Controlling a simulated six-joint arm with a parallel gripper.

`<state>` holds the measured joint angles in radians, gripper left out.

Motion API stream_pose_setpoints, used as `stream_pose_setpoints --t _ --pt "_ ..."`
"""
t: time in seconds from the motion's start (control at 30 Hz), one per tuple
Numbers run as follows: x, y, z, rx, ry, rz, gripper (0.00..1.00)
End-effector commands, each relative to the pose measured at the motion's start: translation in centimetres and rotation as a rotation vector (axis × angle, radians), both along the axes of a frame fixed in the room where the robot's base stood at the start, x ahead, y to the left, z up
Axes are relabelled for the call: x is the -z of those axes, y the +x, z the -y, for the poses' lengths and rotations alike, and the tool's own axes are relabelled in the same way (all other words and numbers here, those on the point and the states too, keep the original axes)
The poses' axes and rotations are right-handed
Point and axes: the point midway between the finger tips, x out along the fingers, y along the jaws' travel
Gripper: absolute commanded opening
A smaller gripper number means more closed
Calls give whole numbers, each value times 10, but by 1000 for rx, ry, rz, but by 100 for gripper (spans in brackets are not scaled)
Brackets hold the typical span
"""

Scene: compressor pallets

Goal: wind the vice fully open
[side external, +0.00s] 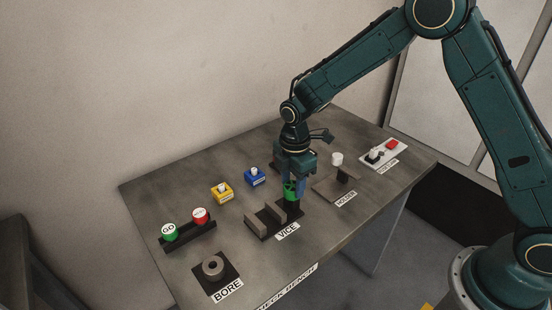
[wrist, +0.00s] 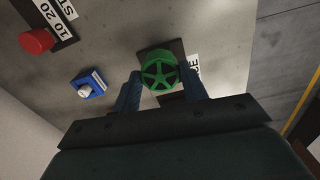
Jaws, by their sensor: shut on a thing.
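The vice (side external: 265,222) stands on the bench behind its VICE label, with two dark upright jaws on a black base and a gap between them. Its green handwheel (side external: 290,190) is at the right end, under my gripper (side external: 295,188). In the wrist view the green spoked wheel (wrist: 159,72) sits between the two blue fingers of my gripper (wrist: 160,88). My gripper points down and is shut on the handwheel. The vice jaws are mostly hidden in the wrist view.
A yellow block (side external: 222,191) and a blue block (side external: 255,176) stand behind the vice. Green and red buttons (side external: 186,226) and the BORE ring (side external: 212,268) are to the left. The holder plate (side external: 337,186) and a white switch panel (side external: 384,154) are to the right.

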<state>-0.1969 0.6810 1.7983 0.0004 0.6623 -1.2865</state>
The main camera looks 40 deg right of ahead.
Motion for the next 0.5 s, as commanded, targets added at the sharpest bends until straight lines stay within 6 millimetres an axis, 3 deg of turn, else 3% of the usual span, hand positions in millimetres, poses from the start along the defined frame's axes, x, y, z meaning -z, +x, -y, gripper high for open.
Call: stream_pose_setpoints --t 0.5 --pt "0 1 -1 -493 2 3 20"
